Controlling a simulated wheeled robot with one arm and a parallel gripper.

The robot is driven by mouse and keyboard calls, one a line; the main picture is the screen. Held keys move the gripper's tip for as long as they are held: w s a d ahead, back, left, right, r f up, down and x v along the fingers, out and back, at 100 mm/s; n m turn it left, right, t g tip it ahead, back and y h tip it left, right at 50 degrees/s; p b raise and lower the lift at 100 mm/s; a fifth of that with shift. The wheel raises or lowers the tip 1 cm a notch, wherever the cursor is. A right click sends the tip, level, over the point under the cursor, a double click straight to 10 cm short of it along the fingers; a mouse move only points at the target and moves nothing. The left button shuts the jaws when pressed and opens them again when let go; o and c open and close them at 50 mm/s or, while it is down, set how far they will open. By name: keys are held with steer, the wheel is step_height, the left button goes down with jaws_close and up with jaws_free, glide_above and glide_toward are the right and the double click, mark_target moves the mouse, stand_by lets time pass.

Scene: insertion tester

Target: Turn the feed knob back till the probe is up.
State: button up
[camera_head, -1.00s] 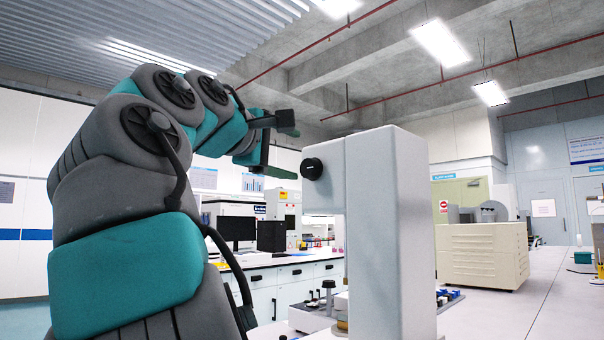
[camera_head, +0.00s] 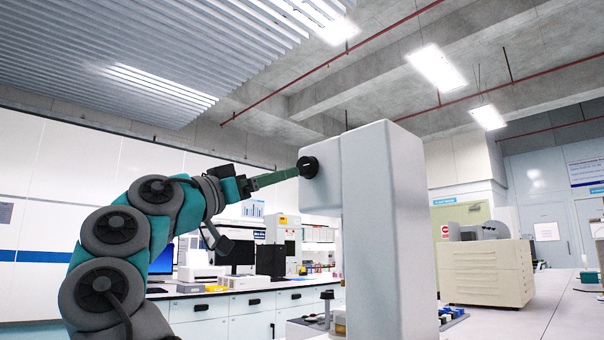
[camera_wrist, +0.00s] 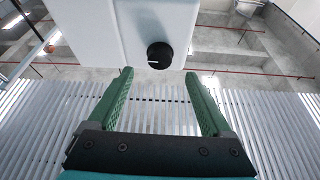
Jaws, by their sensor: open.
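The feed knob (camera_head: 308,167) is a round black knob on the left face of the white tester's head (camera_head: 322,145). In the wrist view the knob (camera_wrist: 160,55) shows a white mark pointing left. My gripper (camera_head: 296,172) is level with the knob, its green fingertips close to it in the head view. In the wrist view my gripper (camera_wrist: 158,80) is open, with the knob just beyond and between the two fingertips; I cannot tell if they touch it. The probe is not visible.
The tester's tall white column (camera_head: 385,220) stands right of the knob. A beige drawer cabinet (camera_head: 487,272) stands on the bench at right. Benches with monitors (camera_head: 233,248) lie behind my arm. The space left of the knob holds only my arm.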

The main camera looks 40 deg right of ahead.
mark_target(302, 168)
steer(key=p+x, duration=0.2)
steer(key=x, duration=0.5)
steer(key=shift+d+r, duration=0.1)
steer(key=shift+d, duration=0.15)
jaws_close()
stand_by(0.4)
